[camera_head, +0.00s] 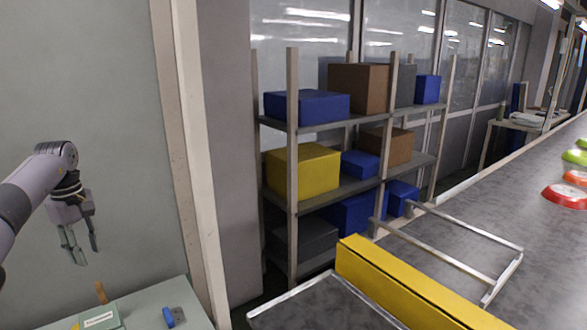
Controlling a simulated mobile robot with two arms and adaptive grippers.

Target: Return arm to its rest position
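My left arm comes in from the left edge, and its gripper (80,246) hangs in the air with the fingers pointing down. The two fingers are apart, with nothing between them. It is above and to the left of a small grey-green table (190,318) at the bottom left, clear of it. My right gripper does not show. Red and green pans (565,195) sit on the dark conveyor (480,235) at the right.
On the small table are a green box (98,316) and a blue item (168,317). A yellow barrier (400,290) and a metal frame (455,262) lie by the conveyor. A shelf (345,187) with several boxes stands behind. A pale post (190,150) rises beside the table.

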